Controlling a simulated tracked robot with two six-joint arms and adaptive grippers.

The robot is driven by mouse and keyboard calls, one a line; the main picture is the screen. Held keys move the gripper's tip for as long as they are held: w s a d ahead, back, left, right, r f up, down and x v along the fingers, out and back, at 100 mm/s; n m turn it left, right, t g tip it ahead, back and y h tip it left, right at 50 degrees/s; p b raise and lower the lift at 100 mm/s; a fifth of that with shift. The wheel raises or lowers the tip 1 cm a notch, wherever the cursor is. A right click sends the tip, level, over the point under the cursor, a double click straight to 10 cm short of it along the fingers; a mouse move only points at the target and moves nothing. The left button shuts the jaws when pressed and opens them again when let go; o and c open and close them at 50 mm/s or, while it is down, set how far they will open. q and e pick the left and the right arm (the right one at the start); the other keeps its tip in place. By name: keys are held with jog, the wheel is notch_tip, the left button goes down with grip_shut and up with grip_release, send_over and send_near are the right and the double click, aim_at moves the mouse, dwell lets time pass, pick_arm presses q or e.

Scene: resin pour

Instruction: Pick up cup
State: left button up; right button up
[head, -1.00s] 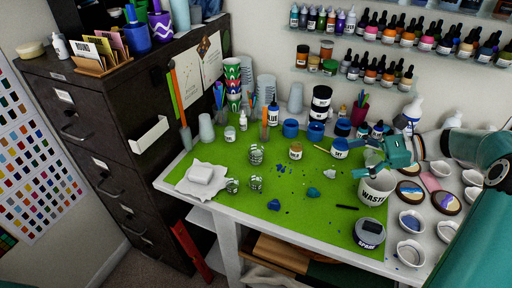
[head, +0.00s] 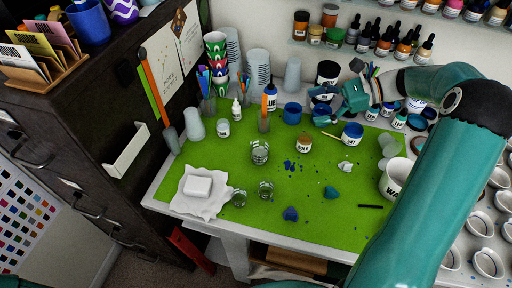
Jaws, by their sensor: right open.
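Several cups are in view. A stack of patterned paper cups (head: 216,62) and stacks of clear cups (head: 258,70) stand at the back of the table, beside a single pale cup (head: 292,75). Another pale cup (head: 195,129) stands by the cabinet. Small glass cups (head: 260,153) stand on the green mat, and a white WASTE cup (head: 392,181) is at the right, partly behind my arm. My right gripper (head: 318,104) is open and appears empty, above the back of the mat near the blue jars. My left gripper is not in view.
A blue jar (head: 292,114), an amber jar (head: 304,143) and a blue-lidded jar (head: 352,134) stand near the gripper. Bottle shelves (head: 350,50) line the wall. A dark cabinet (head: 90,130) borders the left. The middle front of the mat (head: 320,220) is mostly clear.

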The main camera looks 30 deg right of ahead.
notch_tip(320, 180, down, 4)
jog(key=s+b, duration=0.2)
jog(key=b, duration=0.5)
send_near(260, 147)
jog(key=shift+t, duration=0.3)
jog(key=a, duration=0.3)
jog(key=w+a, duration=0.1)
jog(key=shift+a+r, duration=0.25)
jog(key=shift+r, duration=0.1)
jog(key=x, duration=0.3)
jog(key=p+x, duration=0.1)
jog(key=x, duration=0.1)
jog(key=shift+s+a, duration=0.25)
jog(key=shift+s, duration=0.1)
jog(key=shift+w+a+f, duration=0.1)
jog(key=shift+w+f, duration=0.05)
jog(key=c, duration=1.3)
